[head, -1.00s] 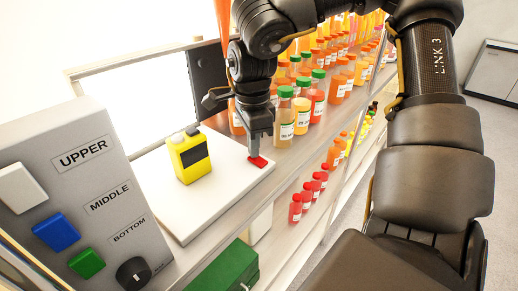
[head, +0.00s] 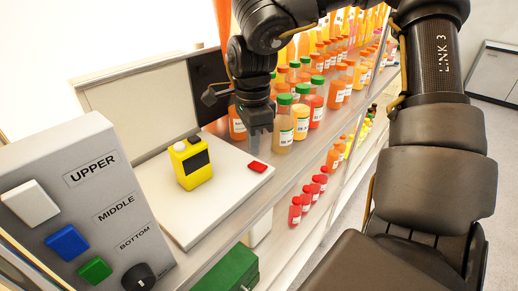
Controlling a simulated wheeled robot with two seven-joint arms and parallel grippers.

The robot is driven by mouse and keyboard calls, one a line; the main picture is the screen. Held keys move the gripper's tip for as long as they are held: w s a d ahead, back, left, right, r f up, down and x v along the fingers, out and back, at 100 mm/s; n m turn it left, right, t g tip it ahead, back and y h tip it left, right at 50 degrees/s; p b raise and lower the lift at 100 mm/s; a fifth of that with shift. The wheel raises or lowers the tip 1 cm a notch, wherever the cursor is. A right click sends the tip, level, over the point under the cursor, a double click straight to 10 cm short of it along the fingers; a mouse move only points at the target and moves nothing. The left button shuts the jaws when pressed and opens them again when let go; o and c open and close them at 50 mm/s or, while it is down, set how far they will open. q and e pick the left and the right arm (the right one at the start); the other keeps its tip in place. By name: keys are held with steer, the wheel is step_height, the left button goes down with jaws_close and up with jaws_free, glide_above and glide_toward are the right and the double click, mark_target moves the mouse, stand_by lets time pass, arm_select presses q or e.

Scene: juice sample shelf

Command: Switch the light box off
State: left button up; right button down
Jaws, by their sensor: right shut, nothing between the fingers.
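The light box has a flat white base (head: 215,212) and an upright panel (head: 135,108) behind it, which now looks dull grey and unlit. A red switch (head: 257,166) sits at the right corner of the base. My right gripper (head: 260,152) is shut and empty, pointing down just above and behind the red switch, apart from it as far as I can see. A yellow device (head: 191,163) with a dark screen stands on the base. My left gripper is out of view.
A grey control box (head: 75,190) with white, blue and green buttons and a black knob stands at the left. Several juice bottles (head: 284,122) crowd the shelf right beside my right gripper. Small red-capped bottles (head: 295,211) and a green case (head: 226,270) are lower down.

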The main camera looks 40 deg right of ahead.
mark_target(254, 164)
step_height(254, 164, up, 4)
steer(key=shift+f+p, duration=0.15)
steer(key=shift+p, duration=1)
